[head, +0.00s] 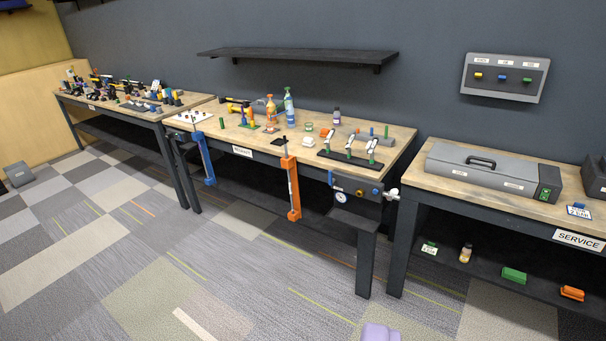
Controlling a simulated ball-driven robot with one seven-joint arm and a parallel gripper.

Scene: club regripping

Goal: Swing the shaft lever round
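No part is labelled as the shaft lever, and I cannot tell for sure which one it is. An orange upright bar (292,188) with a foot at its lower end hangs at the front of the middle bench. A similar blue bar (205,158) hangs to its left. A dark panel (357,190) at the bench's front right carries a round gauge, small knobs and a white fitting (390,194) at its right edge. I see no gripper fingers. A pale purple shape (380,333) is cut off by the bottom edge; I cannot tell what it is.
The middle bench (395,137) holds bottles, small parts and a black rack with upright pieces. A right bench (415,180) bears a long grey case (490,170). A crowded bench (70,97) stands at left. The carpeted floor (150,250) in front is mostly clear.

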